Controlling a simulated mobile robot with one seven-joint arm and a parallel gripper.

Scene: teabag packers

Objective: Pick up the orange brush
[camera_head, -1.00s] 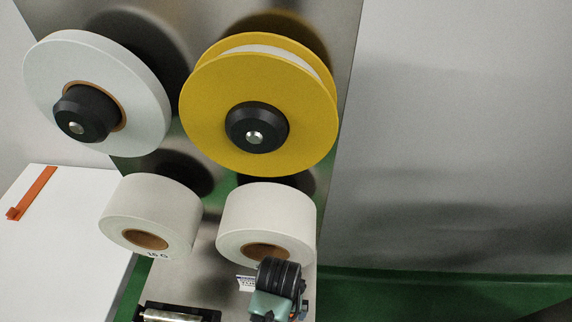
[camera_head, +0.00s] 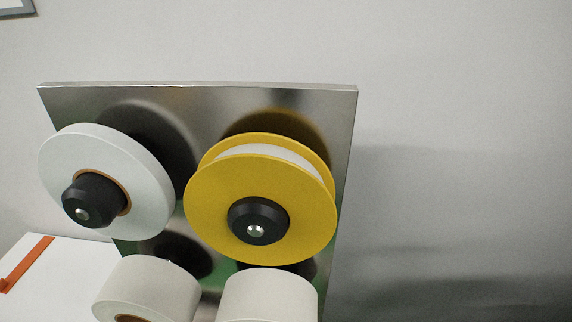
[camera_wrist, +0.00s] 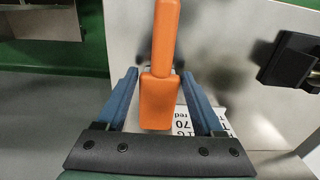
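An orange brush (camera_wrist: 160,95) with a broad lower block and a narrower handle stands in the middle of the wrist view. The gripper seems shut on the brush, though the contact faces are not clearly visible. No bristles can be made out. My gripper is not seen in the head view.
A metal panel carries a white reel (camera_head: 140,190), a yellow reel (camera_head: 300,215) and two white rolls (camera_head: 150,290). An orange strip (camera_head: 25,262) lies on a white surface (camera_head: 50,290) at left. In the wrist view, a black part (camera_wrist: 288,62) juts in at right, with a printed label (camera_wrist: 186,122) behind the brush.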

